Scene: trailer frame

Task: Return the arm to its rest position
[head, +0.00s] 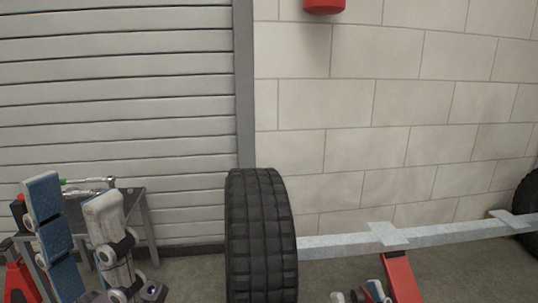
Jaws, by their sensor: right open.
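My left arm (110,225) stands folded at the lower left, with blue and white links and round joints. Its lower end runs into the bottom edge beside a small dark part (152,291), and I cannot make out its fingers. My right gripper (362,294) shows only as small white, blue and dark pieces at the bottom edge, right of the near tyre and just left of a red stand. It is open, and I see nothing held in it. Most of the right arm is out of view.
A black tyre (262,235) stands upright in the middle, on a grey metal axle beam (440,235) running right to another tyre (527,208). A red stand (402,278) is under the beam. A metal table (140,205) with tools is at left, before a shutter (120,110).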

